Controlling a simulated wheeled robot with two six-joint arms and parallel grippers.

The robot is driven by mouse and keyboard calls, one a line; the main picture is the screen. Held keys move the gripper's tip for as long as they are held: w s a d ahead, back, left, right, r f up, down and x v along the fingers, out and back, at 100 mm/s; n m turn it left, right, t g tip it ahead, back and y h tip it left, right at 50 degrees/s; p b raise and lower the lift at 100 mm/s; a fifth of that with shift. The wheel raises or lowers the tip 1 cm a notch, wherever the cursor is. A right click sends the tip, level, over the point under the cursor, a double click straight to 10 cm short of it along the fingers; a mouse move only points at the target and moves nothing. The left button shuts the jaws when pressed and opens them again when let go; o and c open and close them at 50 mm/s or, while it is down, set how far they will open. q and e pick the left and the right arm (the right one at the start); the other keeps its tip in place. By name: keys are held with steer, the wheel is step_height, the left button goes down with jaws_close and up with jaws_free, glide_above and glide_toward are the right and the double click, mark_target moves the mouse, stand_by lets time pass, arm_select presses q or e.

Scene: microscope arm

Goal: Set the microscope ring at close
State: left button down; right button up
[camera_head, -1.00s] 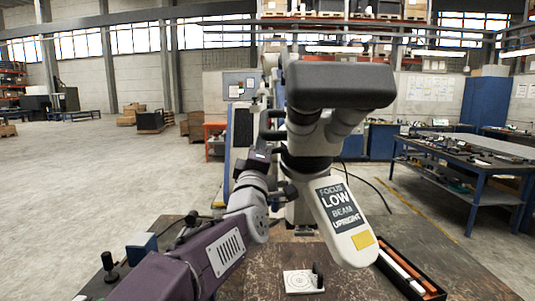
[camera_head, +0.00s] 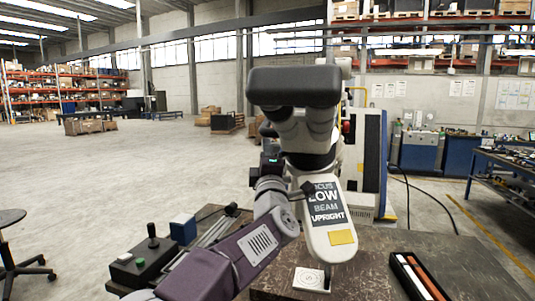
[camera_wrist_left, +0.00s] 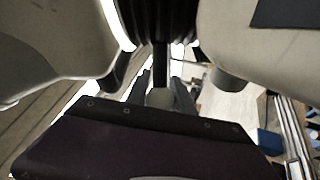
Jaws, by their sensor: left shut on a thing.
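The microscope has a dark, wide head (camera_head: 293,86) and a white arm (camera_head: 328,240) labelled with LOW, BEAM and UPRIGHT, in the middle of the head view. Its dark ring (camera_head: 308,161) sits under the head, partly hidden. In the left wrist view the ribbed black ring (camera_wrist_left: 160,18) is at the top, with a short dark stem (camera_wrist_left: 161,55) pointing down from it. My left gripper (camera_head: 297,190) is beside the microscope just below the ring. In the left wrist view its fingers (camera_wrist_left: 161,88) are around the stem's lower end. My right gripper is in neither view.
A white target plate (camera_head: 309,279) lies on the dark bench (camera_head: 375,265) below the microscope arm. A black tray (camera_head: 418,277) with white and orange bars is at right. A control box with a joystick (camera_head: 140,265) and a blue box (camera_head: 183,228) are at left.

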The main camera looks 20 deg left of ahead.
arm_select(q)
steer(key=shift+r, duration=0.15)
steer(key=c, duration=1.1)
jaws_free()
steer(key=b+v, duration=0.2)
steer(key=v, duration=0.7)
